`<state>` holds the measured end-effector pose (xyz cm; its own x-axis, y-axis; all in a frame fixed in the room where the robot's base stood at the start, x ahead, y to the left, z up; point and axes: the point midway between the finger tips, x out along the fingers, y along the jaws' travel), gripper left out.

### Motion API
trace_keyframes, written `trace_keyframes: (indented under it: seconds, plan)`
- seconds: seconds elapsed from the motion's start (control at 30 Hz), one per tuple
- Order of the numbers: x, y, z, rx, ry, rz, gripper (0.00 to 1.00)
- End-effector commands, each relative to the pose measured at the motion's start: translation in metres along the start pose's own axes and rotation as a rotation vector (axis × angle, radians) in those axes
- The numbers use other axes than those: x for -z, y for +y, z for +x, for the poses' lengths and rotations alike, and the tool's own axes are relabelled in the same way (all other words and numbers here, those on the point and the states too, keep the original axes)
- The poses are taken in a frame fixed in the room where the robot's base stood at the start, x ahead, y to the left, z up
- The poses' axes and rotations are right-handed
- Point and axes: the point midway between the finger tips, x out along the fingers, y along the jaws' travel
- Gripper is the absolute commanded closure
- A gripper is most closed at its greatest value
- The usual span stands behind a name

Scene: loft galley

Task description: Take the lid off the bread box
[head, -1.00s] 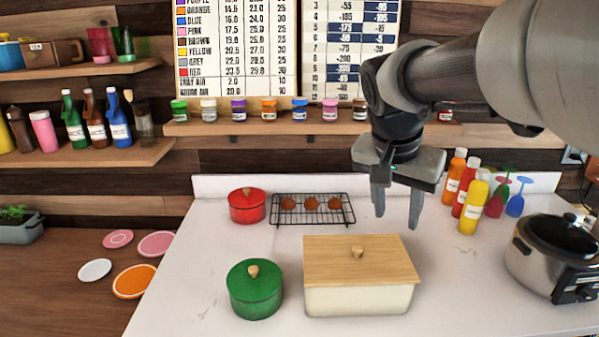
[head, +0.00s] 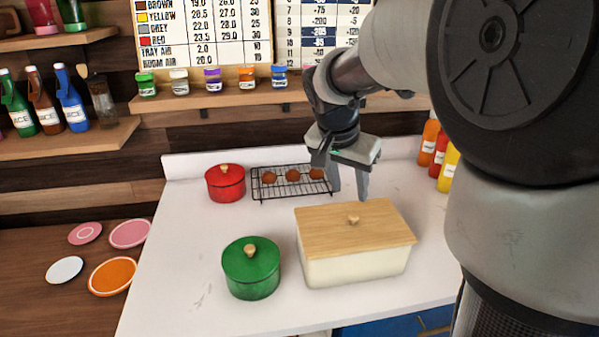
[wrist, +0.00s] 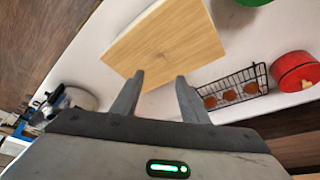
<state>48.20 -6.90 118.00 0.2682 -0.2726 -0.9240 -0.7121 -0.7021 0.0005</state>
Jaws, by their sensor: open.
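The bread box (head: 352,266) is a cream box on the white counter, with a flat wooden lid (head: 330,222) resting on it. A small round wooden knob (head: 353,219) stands at the middle of the lid. My gripper (head: 348,196) is open and empty, pointing down just behind the lid's far edge in the head view. In the wrist view the lid (wrist: 165,45) lies past my two fingertips (wrist: 160,76), and its knob cannot be made out there. I cannot tell the exact height of the fingertips over the lid.
A green lidded pot (head: 251,272) stands left of the box. A red pot (head: 225,184) and a wire rack (head: 290,184) with round brown items are behind it. Sauce bottles (head: 440,158) stand at the back right. My arm hides the counter's right side.

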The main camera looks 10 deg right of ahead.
Motion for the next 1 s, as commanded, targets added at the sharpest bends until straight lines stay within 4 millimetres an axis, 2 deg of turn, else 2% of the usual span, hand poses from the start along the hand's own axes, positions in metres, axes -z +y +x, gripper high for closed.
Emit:
trace_keyframes:
  seconds: [0.1, 0.2, 0.47, 0.7, 0.83, 1.0]
  plan:
    - [-0.001, 0.001, 0.026, -0.004, -0.004, 0.001, 0.59]
    - [0.0, 0.001, 0.041, -0.002, -0.002, 0.0, 0.59]
    - [-0.001, 0.002, 0.059, -0.003, -0.002, 0.0, 0.59]
    - [-0.003, 0.003, 0.095, -0.002, -0.002, 0.0, 0.59]
    - [-0.002, 0.003, 0.103, 0.0, 0.0, 0.0, 0.59]
    - [-0.002, 0.003, 0.103, 0.0, 0.0, 0.001, 0.59]
